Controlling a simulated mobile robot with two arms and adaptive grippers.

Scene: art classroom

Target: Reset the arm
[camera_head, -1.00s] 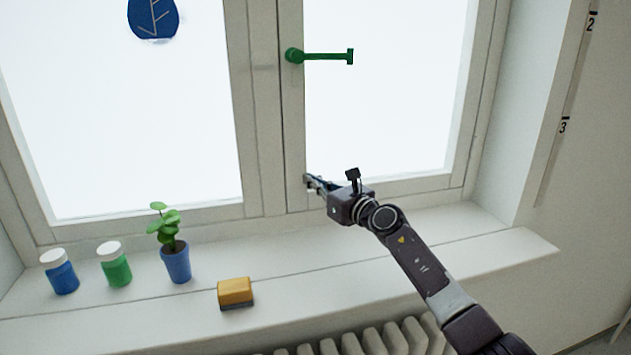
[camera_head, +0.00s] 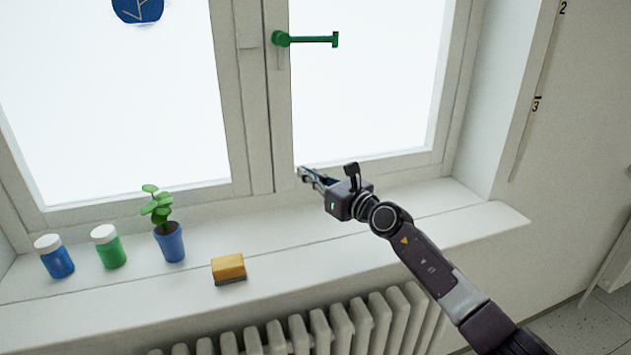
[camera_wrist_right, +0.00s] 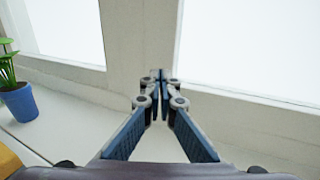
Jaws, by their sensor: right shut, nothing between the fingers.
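My right gripper (camera_head: 302,173) is shut and empty, above the window sill in front of the lower window frame. In the right wrist view its fingers (camera_wrist_right: 160,76) meet at the tips, with pale frame and sill around them. My right arm reaches in from the lower right of the head view. The green window handle (camera_head: 306,40) points sideways to the right, above and apart from the gripper. My left gripper is not in view.
On the sill (camera_head: 330,240) stand a blue jar (camera_head: 57,262), a green jar (camera_head: 111,252), a potted plant (camera_head: 170,244) and a yellow sponge-like block (camera_head: 228,268). A radiator (camera_head: 340,325) is below. The sill's right part is clear.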

